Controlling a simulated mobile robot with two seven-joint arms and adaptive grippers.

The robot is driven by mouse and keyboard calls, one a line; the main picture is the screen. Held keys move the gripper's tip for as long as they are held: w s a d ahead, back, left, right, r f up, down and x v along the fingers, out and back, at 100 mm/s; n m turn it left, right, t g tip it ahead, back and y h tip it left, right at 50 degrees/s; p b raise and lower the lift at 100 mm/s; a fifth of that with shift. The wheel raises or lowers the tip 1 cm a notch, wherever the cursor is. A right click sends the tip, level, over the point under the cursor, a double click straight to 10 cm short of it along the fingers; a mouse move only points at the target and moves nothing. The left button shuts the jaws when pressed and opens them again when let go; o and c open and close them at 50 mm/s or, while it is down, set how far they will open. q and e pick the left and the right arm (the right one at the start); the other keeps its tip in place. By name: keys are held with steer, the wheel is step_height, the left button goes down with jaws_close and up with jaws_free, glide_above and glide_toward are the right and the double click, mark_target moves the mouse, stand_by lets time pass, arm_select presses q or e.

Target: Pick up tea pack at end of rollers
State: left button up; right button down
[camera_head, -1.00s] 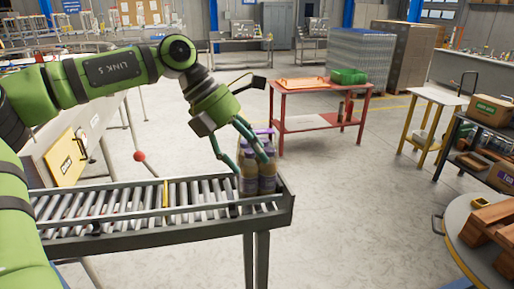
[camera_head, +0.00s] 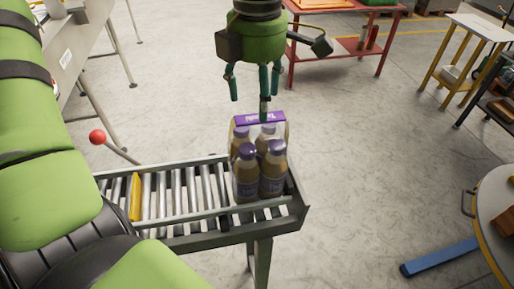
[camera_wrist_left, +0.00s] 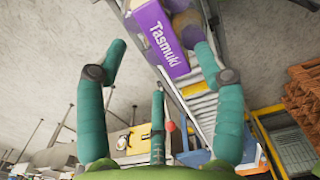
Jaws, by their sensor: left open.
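The tea pack (camera_head: 246,172) stands upright at the right end of the rollers (camera_head: 185,188). It is a group of several bottles with purple caps and a purple-topped carrier. My left gripper (camera_head: 254,92) is open above and just behind it, fingers pointing down. One finger overlaps the purple top in the head view; I cannot tell whether it touches. In the left wrist view the pack's purple "Tasmuki" label (camera_wrist_left: 160,38) shows between the spread fingers (camera_wrist_left: 160,85), beyond them, with nothing gripped. My right gripper is not in view.
The conveyor's end rail (camera_head: 296,195) borders the pack on the right. A red-knobbed lever (camera_head: 97,137) stands behind the rollers. A red table (camera_head: 345,45) is at the back, and a round table (camera_head: 500,215) at the right.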

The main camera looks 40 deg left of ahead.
mark_target(256, 115)
arm_select(q)
steer(key=shift+s+f+p, duration=0.25)
steer(key=shift+f+p, duration=0.25)
steer(key=shift+s+f+p, duration=0.25)
steer(key=shift+f+p, duration=0.2)
steer(key=shift+w+f+p, duration=0.2)
steer(key=shift+f+p, duration=0.1)
steer(key=shift+f, duration=0.95)
steer(key=shift+w+a+f, duration=0.1)
steer(key=shift+w+f, duration=0.05)
steer(key=shift+f, duration=0.15)
jaws_close()
steer(key=shift+r, duration=0.1)
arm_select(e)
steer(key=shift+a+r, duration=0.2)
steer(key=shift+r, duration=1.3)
